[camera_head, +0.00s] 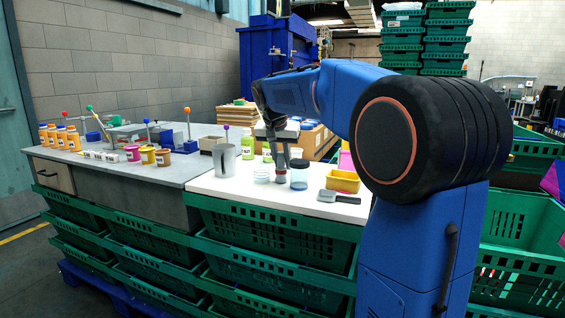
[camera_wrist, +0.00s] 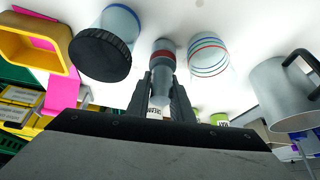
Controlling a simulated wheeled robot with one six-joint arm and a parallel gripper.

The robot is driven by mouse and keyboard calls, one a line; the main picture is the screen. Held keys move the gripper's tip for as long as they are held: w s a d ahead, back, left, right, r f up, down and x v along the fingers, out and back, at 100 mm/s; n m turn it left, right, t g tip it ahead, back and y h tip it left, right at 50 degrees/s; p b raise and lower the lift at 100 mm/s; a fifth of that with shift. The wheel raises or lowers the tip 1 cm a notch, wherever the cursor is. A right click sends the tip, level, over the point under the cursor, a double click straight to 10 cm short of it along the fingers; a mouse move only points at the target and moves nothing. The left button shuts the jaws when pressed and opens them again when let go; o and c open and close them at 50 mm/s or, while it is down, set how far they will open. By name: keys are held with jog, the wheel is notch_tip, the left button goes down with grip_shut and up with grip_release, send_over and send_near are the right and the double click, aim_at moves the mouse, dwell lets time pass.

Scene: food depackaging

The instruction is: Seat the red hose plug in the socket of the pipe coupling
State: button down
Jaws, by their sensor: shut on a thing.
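My gripper (camera_head: 281,163) points down over the white worktop. In the wrist view its two fingers (camera_wrist: 164,92) are shut on a grey body of the hose plug. The plug's red band (camera_wrist: 162,56) shows just beyond the fingertips. A grey cylinder, apparently the pipe coupling (camera_wrist: 163,45), stands on the worktop in line with the plug, right against the red band. In the head view the red part (camera_head: 281,180) is low, near the worktop. The socket's opening is hidden, so I cannot tell how deep the plug sits.
A dark-lidded jar (camera_wrist: 100,53) and a clear striped container (camera_wrist: 208,54) stand close on either side. A metal jug (camera_head: 224,160), yellow bin (camera_head: 343,181) and a dark-bladed tool (camera_head: 338,197) are nearby. Green crates (camera_head: 270,236) are below the worktop.

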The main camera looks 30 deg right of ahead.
jog(key=c, duration=1.8)
grip_release()
jog(key=shift+f, duration=0.1)
jog(key=shift+c, duration=0.2)
jog(key=v, duration=1.2)
